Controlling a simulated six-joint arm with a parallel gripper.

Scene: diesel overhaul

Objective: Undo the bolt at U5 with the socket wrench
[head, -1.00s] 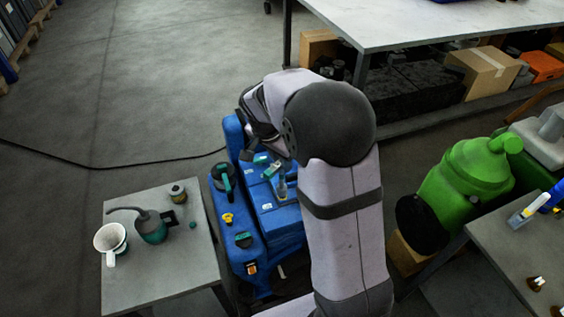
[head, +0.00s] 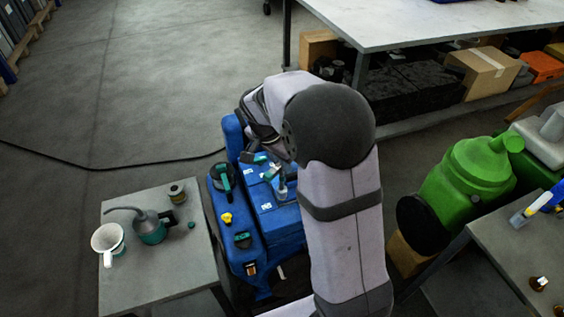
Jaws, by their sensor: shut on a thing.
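The blue diesel engine (head: 272,225) stands in the middle, partly hidden behind my arm. My gripper (head: 254,155) is over its far part and mostly covered by my own wrist. It is shut on what looks like the socket wrench (head: 270,173), a teal and grey tool over the engine's top. A grey upright shaft (head: 282,187) shows beside the teal part. I cannot tell which bolt is U5, nor whether the socket sits on a bolt head.
A small grey table (head: 190,280) at the left holds an oil can (head: 150,228), a white funnel (head: 107,240) and a small tin (head: 177,193). A green canister (head: 470,185) stands at the right near another table.

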